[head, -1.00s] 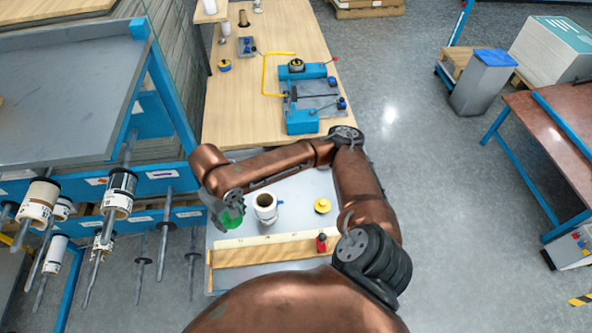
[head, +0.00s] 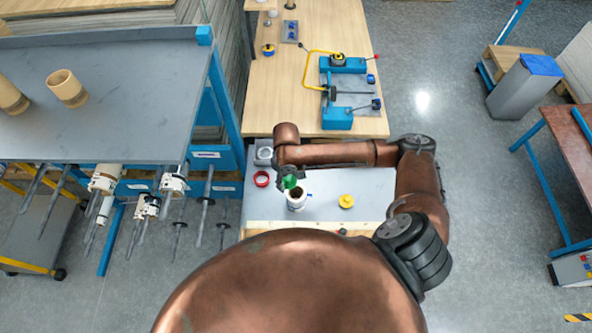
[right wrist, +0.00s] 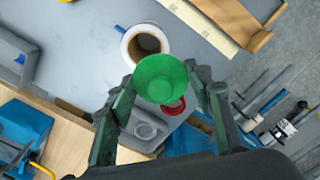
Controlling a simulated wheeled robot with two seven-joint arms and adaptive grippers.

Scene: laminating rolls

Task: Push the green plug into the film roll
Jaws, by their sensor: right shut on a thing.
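The green plug (head: 289,182) is a round cup-like piece held in my right gripper (head: 288,176). In the right wrist view the plug (right wrist: 161,79) sits between the two fingers, which are shut on it. The film roll (head: 296,203) stands upright on the grey worktop, white outside with a brown core. In the right wrist view the roll's open core (right wrist: 146,43) faces up, just beyond the plug. The plug is outside the core, at the roll's upper left in the head view. My left gripper is not in view.
A yellow knobbed piece (head: 346,201) lies right of the roll on the grey worktop (head: 325,184). A red ring (head: 262,179) lies to the left. A blue fixture (head: 337,118) stands on the wooden table behind. A rack with spindles is at left.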

